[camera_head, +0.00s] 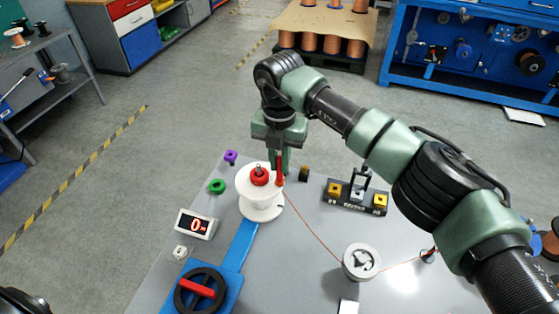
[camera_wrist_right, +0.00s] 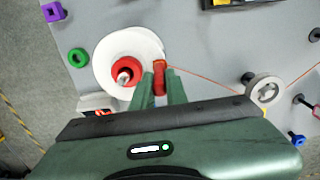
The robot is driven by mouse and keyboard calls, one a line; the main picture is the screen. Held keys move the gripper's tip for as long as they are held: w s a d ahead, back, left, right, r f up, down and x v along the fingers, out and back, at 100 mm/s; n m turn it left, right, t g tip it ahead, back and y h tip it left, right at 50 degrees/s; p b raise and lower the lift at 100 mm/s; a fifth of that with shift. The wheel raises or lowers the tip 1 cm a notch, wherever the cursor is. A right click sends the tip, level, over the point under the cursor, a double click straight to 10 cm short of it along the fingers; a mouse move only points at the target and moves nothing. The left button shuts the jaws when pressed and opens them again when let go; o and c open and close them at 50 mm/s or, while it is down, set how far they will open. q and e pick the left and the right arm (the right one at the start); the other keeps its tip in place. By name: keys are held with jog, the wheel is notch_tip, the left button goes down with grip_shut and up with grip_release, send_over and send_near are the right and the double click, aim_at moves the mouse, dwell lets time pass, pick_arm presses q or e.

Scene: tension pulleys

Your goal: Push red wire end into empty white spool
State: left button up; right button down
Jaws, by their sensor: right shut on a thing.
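The empty white spool (camera_head: 262,208) stands upright on the grey table, with a red hub (camera_head: 260,175) on its top. In the right wrist view the spool's white flange (camera_wrist_right: 105,55) surrounds the red hub. My right gripper (camera_head: 281,165) is shut on the red wire end (camera_head: 280,172) at the spool's right edge. The red wire end (camera_wrist_right: 159,76) shows between the green fingers in the wrist view, over or against the flange's rim; I cannot tell if it touches. A thin orange-red wire runs from it. My left gripper is not in view.
The wire passes a grey-white pulley (camera_head: 361,261) to a dark post (camera_head: 428,256). A counter display (camera_head: 197,224), a crank with a red handle (camera_head: 201,288), a green ring (camera_head: 217,186) and a purple block (camera_head: 231,157) lie left. A black block with yellow parts (camera_head: 356,197) stands right.

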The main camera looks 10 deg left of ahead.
jog(key=c, duration=1.3)
grip_release()
jog(key=shift+c, duration=0.2)
jog(key=o, duration=0.3)
jog(key=shift+o, duration=0.2)
jog(key=shift+r, duration=0.15)
jog(key=shift+r+p, duration=1.8)
jog(key=shift+r, duration=1.55)
